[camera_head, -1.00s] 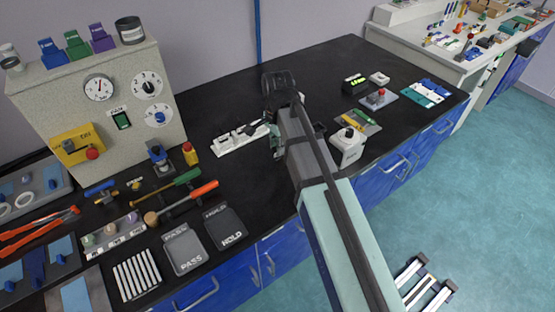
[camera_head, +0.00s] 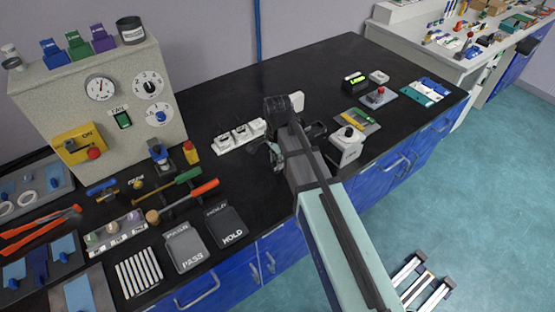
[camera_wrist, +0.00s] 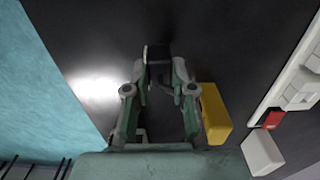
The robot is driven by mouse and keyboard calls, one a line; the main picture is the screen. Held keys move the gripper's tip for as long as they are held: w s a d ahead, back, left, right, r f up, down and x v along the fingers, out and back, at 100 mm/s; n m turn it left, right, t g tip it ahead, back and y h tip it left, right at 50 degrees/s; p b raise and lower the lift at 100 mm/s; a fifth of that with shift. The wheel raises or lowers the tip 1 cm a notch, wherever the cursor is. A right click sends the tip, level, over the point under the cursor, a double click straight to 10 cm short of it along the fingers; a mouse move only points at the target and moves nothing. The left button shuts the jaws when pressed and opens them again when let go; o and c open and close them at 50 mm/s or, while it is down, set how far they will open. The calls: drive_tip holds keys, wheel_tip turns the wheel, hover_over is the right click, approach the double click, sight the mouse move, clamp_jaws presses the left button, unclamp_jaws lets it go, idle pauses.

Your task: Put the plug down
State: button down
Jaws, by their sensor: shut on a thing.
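My gripper (camera_wrist: 159,70) is shut on a small black plug (camera_wrist: 158,54) in the wrist view. The plug sits between the fingertips over the dark bench top. Whether it touches the bench is unclear. In the head view, my gripper (camera_head: 274,156) is just right of the white power strip, and the plug cannot be made out there. The white power strip (camera_head: 238,137) lies on the black bench; it also shows at the right of the wrist view (camera_wrist: 298,90), apart from my fingers.
A yellow block (camera_wrist: 215,113) lies close beside my right finger, with a white block (camera_wrist: 262,153) and a red switch (camera_wrist: 273,119) further right. A white device (camera_head: 346,146) stands right of my arm. The bench's back middle (camera_head: 310,65) is clear.

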drive_tip(key=shift+f, duration=0.2)
drive_tip(key=c, duration=1)
unclamp_jaws()
drive_tip(key=shift+r, duration=0.1)
wheel_tip(320, 180, up, 12)
drive_tip(key=shift+r+b, duration=0.15)
drive_tip(key=shift+b, duration=0.7)
